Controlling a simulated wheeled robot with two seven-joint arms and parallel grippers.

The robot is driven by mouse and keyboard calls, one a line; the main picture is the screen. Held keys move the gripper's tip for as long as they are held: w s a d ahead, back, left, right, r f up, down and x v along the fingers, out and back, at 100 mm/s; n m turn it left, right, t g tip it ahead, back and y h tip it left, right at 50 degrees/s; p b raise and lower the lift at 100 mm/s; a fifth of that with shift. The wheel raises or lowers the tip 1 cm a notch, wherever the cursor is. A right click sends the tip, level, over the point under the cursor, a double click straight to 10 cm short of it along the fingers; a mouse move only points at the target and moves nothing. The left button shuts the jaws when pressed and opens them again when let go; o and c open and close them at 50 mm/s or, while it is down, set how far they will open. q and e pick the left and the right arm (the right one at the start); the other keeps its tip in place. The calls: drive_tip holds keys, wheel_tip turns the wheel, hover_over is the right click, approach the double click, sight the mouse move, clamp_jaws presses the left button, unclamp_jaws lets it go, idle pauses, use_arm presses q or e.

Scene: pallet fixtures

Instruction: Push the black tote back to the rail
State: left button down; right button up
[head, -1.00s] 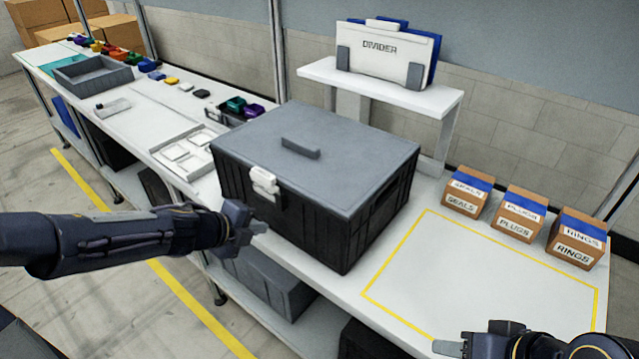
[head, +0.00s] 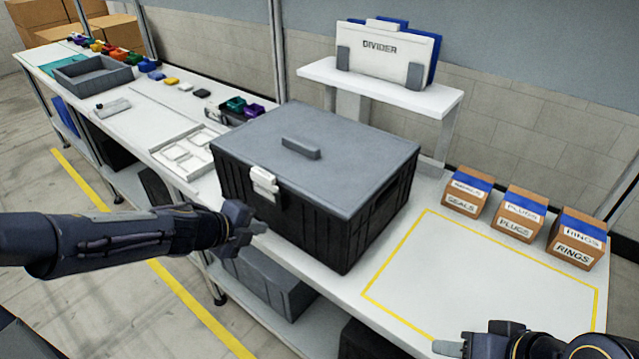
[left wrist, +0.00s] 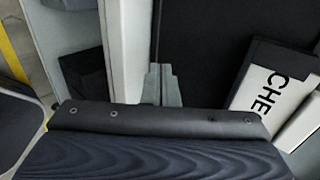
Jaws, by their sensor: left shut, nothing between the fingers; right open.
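The black tote (head: 300,205) stands upright on the white bench, its grey lid (head: 320,158) shut and a white latch (head: 264,184) on its front. My left gripper (head: 258,228) is shut and empty at the tote's front left, low near the bench edge. In the left wrist view its closed fingers (left wrist: 161,85) point at a dark surface beside a white edge; whether they touch the tote I cannot tell. My right gripper (head: 450,347) is at the bottom right, partly cut off, near the bench's front edge and apart from the tote. I cannot make out a rail clearly behind the tote.
A white shelf (head: 312,70) with a divider (head: 385,50) stands behind the tote. Cartons of seals (head: 468,190), plugs (head: 518,213) and rings (head: 577,238) stand at the right. The yellow-outlined area (head: 490,285) is clear. A white tray (head: 187,152) lies left of the tote.

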use_arm(q)
drive_tip(key=shift+w+d, duration=0.1)
